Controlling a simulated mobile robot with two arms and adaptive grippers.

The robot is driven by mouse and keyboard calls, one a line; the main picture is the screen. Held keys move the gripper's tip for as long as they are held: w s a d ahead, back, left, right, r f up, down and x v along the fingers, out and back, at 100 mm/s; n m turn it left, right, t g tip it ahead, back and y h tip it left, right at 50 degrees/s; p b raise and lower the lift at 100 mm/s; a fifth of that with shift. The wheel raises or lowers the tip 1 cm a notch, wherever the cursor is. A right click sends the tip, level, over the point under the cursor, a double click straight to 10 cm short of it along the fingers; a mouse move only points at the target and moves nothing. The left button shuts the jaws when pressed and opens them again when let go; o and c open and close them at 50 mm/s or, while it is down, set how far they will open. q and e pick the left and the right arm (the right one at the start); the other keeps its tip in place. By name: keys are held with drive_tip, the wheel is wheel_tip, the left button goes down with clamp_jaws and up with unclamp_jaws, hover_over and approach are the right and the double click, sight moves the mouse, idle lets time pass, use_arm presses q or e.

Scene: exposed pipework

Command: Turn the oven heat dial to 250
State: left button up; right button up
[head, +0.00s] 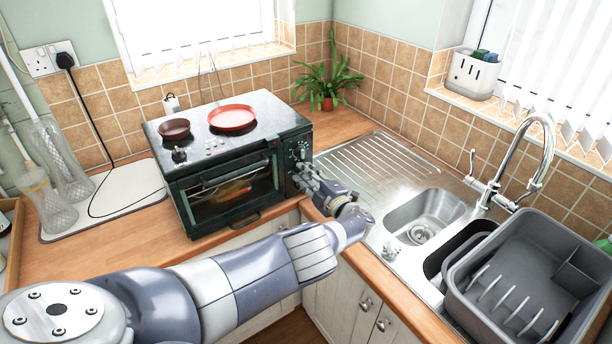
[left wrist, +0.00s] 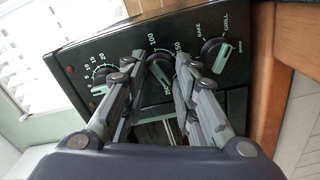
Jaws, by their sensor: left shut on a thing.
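The dark green countertop oven (head: 181,205) stands on the wooden worktop, its control panel at the right end of its front. In the left wrist view the heat dial (left wrist: 160,68) is the middle of three dials, with 100 and 150 printed around it and other marks partly covered. My left gripper (left wrist: 156,66) has its two fingers on either side of this dial, shut on it. The fingers hide part of the dial and scale, so I cannot read its exact setting. In the head view the left gripper (head: 303,174) is at the oven's panel. My right gripper is not in view.
The bake/grill dial (left wrist: 214,53) and a timer dial (left wrist: 103,77) flank the heat dial closely. The sink (head: 425,215) and grey dish rack (head: 535,265) are to the right.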

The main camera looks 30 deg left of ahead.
use_arm(q)
drive_tip(key=shift+m, duration=0.4)
drive_tip(key=o, duration=1)
drive_tip(key=shift+o, duration=0.2)
